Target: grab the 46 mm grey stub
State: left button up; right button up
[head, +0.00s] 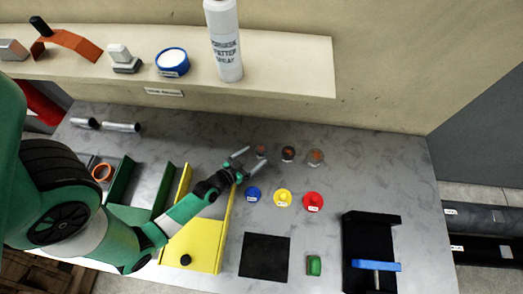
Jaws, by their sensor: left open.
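My right gripper is not in view.
Blue (253,195), yellow (282,198) and red (313,202) knobbed pieces sit in front of the stubs. A yellow tray (205,252) lies under my left arm. Two metal tubes (122,127) lie at back left. A black fixture with a blue bar (376,266) stands at right.

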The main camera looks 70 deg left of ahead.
aim_at(258, 152)
pick_arm(q)
jog(key=x, duration=0.5)
jog(key=shift+w+a+r, duration=0.15)
jog(key=shift+r, duration=0.1)
grip_shut()
jog(key=shift+r, duration=0.1)
